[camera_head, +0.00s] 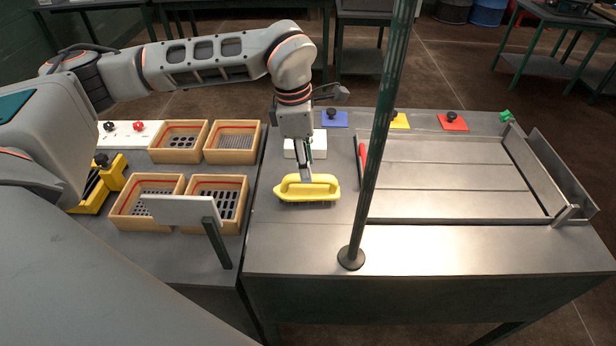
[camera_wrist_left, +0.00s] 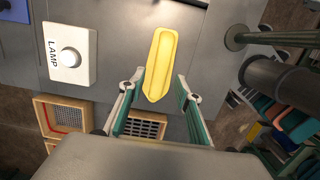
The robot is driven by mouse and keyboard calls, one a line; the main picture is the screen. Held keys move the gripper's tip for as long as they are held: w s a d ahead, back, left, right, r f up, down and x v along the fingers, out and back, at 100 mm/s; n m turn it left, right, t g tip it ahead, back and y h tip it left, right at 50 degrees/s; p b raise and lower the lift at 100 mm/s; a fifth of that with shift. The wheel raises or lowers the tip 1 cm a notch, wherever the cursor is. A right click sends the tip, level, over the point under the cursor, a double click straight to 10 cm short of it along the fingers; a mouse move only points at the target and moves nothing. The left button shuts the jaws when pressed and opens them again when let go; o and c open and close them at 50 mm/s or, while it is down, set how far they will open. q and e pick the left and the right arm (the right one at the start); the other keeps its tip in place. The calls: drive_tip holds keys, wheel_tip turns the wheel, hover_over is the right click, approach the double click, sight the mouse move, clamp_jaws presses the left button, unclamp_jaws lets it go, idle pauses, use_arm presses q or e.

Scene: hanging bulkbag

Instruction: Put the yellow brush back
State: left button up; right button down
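The yellow brush (camera_head: 322,187) lies on the grey metal table, bristles down, left of the dark green post. It also shows in the left wrist view (camera_wrist_left: 163,62), seen from above with its long yellow handle. My left gripper (camera_head: 305,178) points down right at the brush handle. In the left wrist view its two fingers (camera_wrist_left: 159,82) stand apart, one on each side of the brush's near end. I cannot tell whether they touch it. My right gripper is in neither view.
A white lamp box (camera_wrist_left: 71,55) stands close behind the brush. A dark green post (camera_head: 376,130) and a red-handled tool (camera_head: 361,155) are to its right. Wooden trays (camera_head: 150,188) sit on the left table. Blue (camera_head: 335,121), yellow (camera_head: 401,123) and red (camera_head: 453,124) plates line the back.

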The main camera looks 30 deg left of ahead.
use_arm(q)
wheel_tip(320, 180, up, 7)
drive_tip(key=shift+s+a+b, duration=0.2)
drive_tip(key=shift+a+b, duration=0.1)
drive_tip(key=shift+a, duration=0.05)
drive_tip(key=shift+f, duration=0.1)
idle(0.3)
